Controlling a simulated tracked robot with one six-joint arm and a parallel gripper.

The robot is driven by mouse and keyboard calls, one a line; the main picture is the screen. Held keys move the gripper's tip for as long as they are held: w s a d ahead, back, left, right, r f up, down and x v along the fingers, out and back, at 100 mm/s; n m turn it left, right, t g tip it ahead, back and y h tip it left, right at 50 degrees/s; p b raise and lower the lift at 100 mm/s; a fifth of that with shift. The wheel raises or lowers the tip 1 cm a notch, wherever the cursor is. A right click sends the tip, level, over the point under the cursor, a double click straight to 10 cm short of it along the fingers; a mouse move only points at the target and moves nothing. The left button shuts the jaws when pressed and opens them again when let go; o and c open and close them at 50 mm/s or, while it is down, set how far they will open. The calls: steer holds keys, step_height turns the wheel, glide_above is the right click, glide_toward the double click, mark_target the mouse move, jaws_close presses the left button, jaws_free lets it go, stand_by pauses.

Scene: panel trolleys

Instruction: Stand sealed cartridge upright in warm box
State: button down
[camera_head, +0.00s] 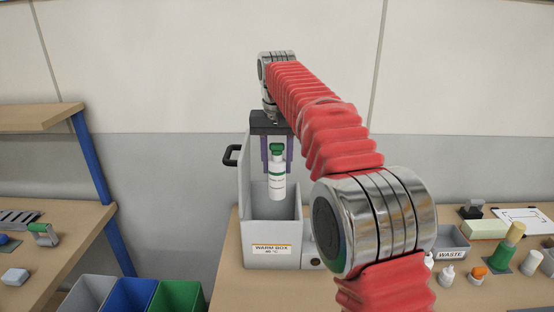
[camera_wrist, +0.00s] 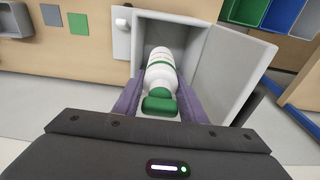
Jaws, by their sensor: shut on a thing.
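The sealed cartridge (camera_head: 277,177) is a white cylinder with a green cap and green bands. My gripper (camera_head: 277,160) is shut on it and holds it upright, cap up, above the opening of the warm box (camera_head: 270,232). The warm box is a grey open-topped box with a label on its front; its lid stands open at the left, with a black handle. In the wrist view the cartridge (camera_wrist: 160,75) sits between the purple fingers, with the open box (camera_wrist: 203,42) beyond it. The cartridge's lower end is near the box's rim; the box floor is mostly hidden.
The box stands on a wooden bench (camera_head: 262,290). To the right are a grey waste bin (camera_head: 452,243), small white bottles and a green cylinder with a tan top (camera_head: 504,246). Grey, blue and green bins (camera_head: 130,295) stand lower left, beside another bench (camera_head: 60,240).

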mark_target(277, 187)
step_height(277, 187, down, 19)
steer(key=shift+f, duration=0.15)
stand_by(3.9)
steer(key=shift+f, duration=0.55)
stand_by(0.5)
steer(key=c, duration=1)
jaws_free()
steer(key=r, duration=0.4)
steer(key=s+r, duration=0.1)
steer(key=r, duration=0.8)
steer(key=shift+s+r, duration=0.3)
